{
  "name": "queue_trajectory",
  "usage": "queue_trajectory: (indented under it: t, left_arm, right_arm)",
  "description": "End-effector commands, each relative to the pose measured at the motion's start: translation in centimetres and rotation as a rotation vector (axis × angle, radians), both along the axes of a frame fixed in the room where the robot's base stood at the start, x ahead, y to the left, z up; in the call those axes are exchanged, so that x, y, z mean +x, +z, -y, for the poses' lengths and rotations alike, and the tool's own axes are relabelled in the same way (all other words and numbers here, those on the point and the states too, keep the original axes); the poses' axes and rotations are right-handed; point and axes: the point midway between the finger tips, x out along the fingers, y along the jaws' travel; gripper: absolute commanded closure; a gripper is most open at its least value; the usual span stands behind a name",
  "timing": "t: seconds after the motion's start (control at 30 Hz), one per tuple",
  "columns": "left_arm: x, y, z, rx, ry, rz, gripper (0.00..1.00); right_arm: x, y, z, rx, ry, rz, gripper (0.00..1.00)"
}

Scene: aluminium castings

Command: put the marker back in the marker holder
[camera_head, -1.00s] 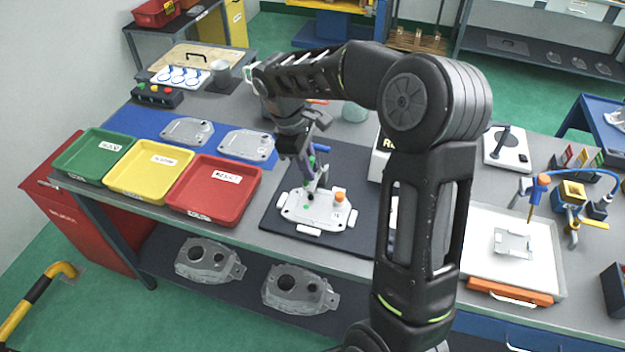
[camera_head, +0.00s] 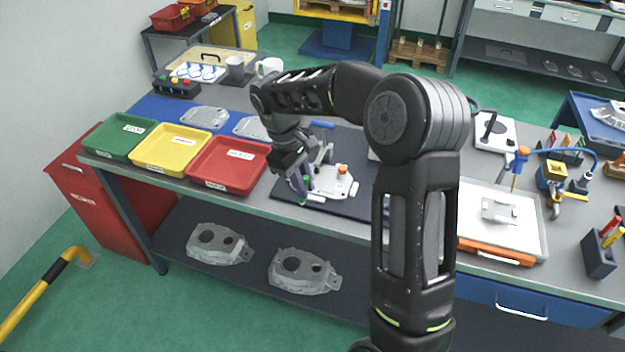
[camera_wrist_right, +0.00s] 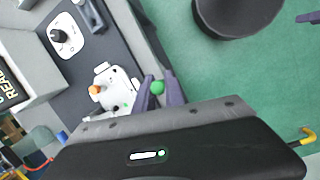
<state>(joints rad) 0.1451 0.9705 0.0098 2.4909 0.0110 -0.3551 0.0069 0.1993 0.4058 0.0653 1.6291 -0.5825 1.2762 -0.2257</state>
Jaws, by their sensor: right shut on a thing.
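My right gripper (camera_head: 301,188) is at the near left of the white casting plate, by the front edge of the dark mat. It is shut on the green marker (camera_head: 308,182). In the right wrist view, the green round end of the marker (camera_wrist_right: 157,87) shows between the two fingers (camera_wrist_right: 160,95); the rest of it is hidden. A dark marker holder (camera_head: 599,257) stands at the far right of the bench, with a red and a yellow marker in it. My left gripper is not in view.
The white casting plate (camera_head: 330,184) with an orange knob lies on the dark mat (camera_head: 355,207). Red (camera_head: 228,167), yellow and green trays stand to the left. A white tray (camera_head: 530,232) lies between my right arm and the holder. My arm hides the bench's middle.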

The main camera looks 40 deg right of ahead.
Motion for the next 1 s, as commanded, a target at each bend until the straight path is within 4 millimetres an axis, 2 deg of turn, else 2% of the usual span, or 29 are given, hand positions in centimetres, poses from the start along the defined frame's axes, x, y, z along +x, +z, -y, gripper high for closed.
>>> queue_trajectory:
  t: [0.37, 0.6, 0.7, 0.83, 1.0]
  left_arm:
    - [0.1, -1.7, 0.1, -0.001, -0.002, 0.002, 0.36]
    - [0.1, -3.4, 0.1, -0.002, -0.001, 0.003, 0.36]
    - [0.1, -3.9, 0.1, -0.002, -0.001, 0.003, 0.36]
    - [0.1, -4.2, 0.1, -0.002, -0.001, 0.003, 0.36]
    - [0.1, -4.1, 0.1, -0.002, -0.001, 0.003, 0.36]
  right_arm:
    - [2.0, -8.1, -6.0, 0.001, -0.270, -0.005, 1.00]
    - [1.5, -15.6, -12.1, -0.004, -0.350, -0.010, 1.00]
    - [1.0, -17.9, -14.2, -0.004, -0.343, -0.009, 1.00]
    - [0.5, -19.2, -15.4, -0.003, -0.332, -0.006, 1.00]
    - [0.4, -19.3, -15.6, -0.003, -0.330, -0.006, 1.00]
